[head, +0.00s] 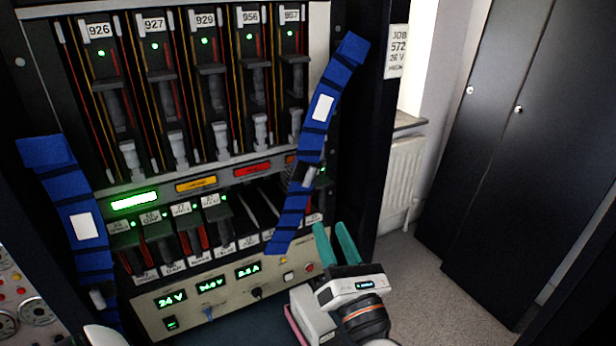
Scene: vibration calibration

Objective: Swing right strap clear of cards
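The right strap (313,135) is blue with dark bands and a white label. It hangs diagonally from the upper right of the rack down to the left, and its lower end lies in front of the right side of the lower card row (190,235). A grey clip (309,176) sits on it.
A left blue strap (70,185) hangs at the rack's left side. Upper cards labelled 926 to 957 stand above the lower row. A power panel (250,285) with green readouts is below. A radiator (402,175), dark cabinet doors (520,140) and clear carpet (440,300) are at right.

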